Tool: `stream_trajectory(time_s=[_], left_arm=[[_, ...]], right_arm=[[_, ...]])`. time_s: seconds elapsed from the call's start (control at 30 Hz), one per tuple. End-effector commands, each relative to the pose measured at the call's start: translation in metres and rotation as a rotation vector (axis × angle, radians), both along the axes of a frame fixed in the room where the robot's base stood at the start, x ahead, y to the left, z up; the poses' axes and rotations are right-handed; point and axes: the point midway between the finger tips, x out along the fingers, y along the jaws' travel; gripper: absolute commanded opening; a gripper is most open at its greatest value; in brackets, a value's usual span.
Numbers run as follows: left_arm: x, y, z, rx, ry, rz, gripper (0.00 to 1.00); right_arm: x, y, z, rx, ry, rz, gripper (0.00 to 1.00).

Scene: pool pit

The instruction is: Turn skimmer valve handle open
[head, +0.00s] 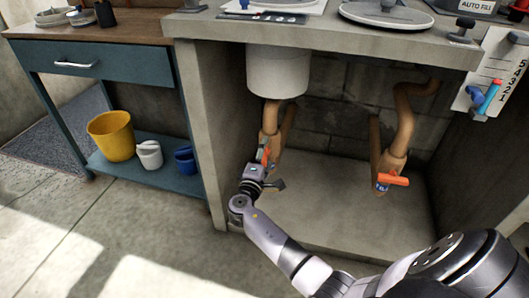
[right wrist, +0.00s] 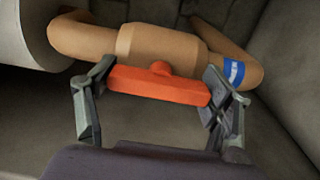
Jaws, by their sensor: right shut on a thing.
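An orange-red valve handle (head: 266,154) sits on the left tan pipe (head: 270,122), below a white cylinder (head: 278,72) inside the concrete cabinet. My right gripper (head: 263,169) reaches it from the front. In the right wrist view the handle (right wrist: 160,84) lies nearly along the pipe's thick valve body (right wrist: 165,45). My right gripper (right wrist: 162,90) is shut on the handle, one finger at each end. A blue band with a white mark (right wrist: 234,72) is on the pipe at right. My left gripper is out of view.
A second pipe with an orange handle (head: 394,179) stands to the right, its handle crosswise to the pipe. The concrete counter edge (head: 330,46) overhangs above. A blue bench (head: 140,185) with a yellow bucket (head: 111,136) is at left. The cabinet floor (head: 330,205) is clear.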

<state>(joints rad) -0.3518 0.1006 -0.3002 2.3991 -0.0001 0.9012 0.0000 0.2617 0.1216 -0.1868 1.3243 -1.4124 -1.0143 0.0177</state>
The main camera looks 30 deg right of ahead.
Motion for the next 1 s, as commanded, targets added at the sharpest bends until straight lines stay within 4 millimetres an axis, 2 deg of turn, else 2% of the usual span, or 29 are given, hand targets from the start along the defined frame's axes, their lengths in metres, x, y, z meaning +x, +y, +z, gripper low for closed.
stream_trajectory(time_s=[0.53, 0.57, 0.83, 1.0], left_arm=[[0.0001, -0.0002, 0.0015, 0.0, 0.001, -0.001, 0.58], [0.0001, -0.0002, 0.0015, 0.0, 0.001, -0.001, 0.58], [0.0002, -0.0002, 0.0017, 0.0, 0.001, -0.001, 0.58], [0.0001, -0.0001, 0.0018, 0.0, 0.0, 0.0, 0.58]], right_arm=[[0.0, 0.0004, -0.0009, -0.017, 0.021, 0.001, 0.46], [0.0, 0.0006, -0.0008, -0.017, 0.021, 0.001, 0.76], [0.0001, 0.0003, -0.0005, -0.015, 0.019, 0.001, 0.94], [0.0001, 0.0003, -0.0003, -0.015, 0.017, 0.001, 0.95]])
